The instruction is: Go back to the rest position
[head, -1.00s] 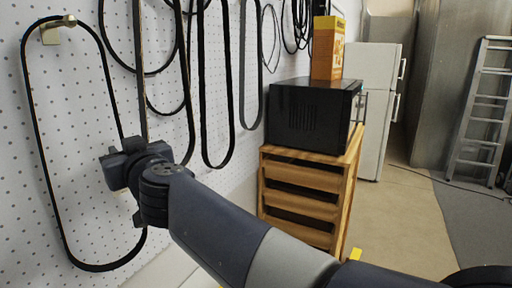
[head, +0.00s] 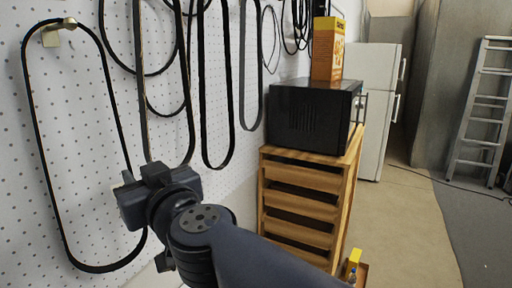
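My gripper (head: 128,200) is at the left of the head view, in front of the white pegboard wall (head: 75,150). It points toward the wall, beside the lower part of a long black belt loop (head: 38,130) that hangs from a brass hook (head: 55,32). I cannot tell from this view whether they touch. The fingers are mostly hidden behind the gripper body and wrist, so their opening does not show. My arm runs from the bottom centre up to the wrist.
Several black belts (head: 233,90) hang along the wall. A wooden drawer unit (head: 300,180) holds a black microwave (head: 312,115) with an orange box (head: 328,50) on top. A white fridge (head: 372,70) and a ladder (head: 482,115) stand behind. The floor (head: 410,220) at right is open.

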